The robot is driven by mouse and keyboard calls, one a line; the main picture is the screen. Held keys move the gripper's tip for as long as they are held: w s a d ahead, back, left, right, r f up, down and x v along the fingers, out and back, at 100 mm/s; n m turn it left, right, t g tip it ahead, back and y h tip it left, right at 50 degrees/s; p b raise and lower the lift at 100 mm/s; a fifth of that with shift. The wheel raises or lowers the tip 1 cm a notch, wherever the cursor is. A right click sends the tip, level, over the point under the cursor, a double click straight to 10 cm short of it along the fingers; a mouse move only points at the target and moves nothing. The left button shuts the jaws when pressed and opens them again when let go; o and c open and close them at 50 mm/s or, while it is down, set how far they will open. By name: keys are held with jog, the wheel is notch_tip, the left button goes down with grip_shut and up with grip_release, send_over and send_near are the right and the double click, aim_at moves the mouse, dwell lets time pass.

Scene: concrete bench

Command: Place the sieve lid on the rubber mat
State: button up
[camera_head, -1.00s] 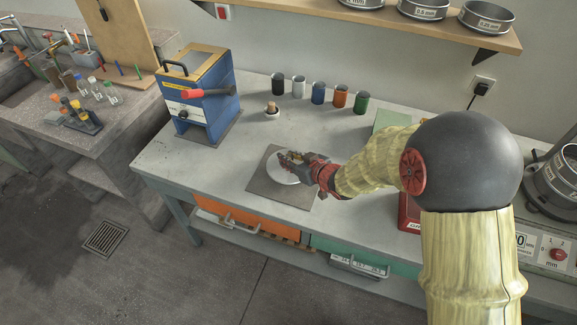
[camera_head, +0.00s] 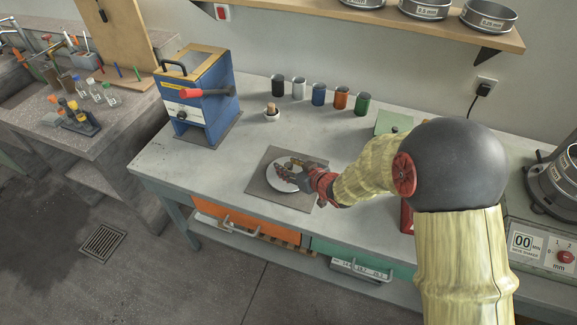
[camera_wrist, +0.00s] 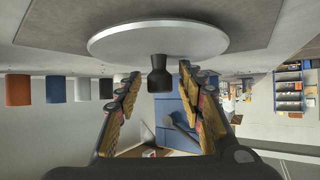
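The sieve lid (camera_head: 274,182) is a pale round metal disc lying on the dark grey rubber mat (camera_head: 290,202) on the bench. In the wrist view, the lid (camera_wrist: 110,45) shows at the top with its black knob (camera_wrist: 160,76) standing up from the middle. My gripper (camera_head: 288,169) is over the lid and partly hides it. In the wrist view, my gripper's two fingers (camera_wrist: 158,82) are spread on either side of the knob, with a visible gap on both sides. It holds nothing.
A blue machine (camera_head: 199,97) with a red handle stands at the back left. A sieve shaker (camera_head: 540,225) stands at the right. Bare bench surrounds the mat.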

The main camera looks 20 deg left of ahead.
jog(key=shift+r, duration=0.25)
jog(key=p+v, duration=0.4)
jog(key=v, duration=0.8)
jog(key=shift+f, duration=0.1)
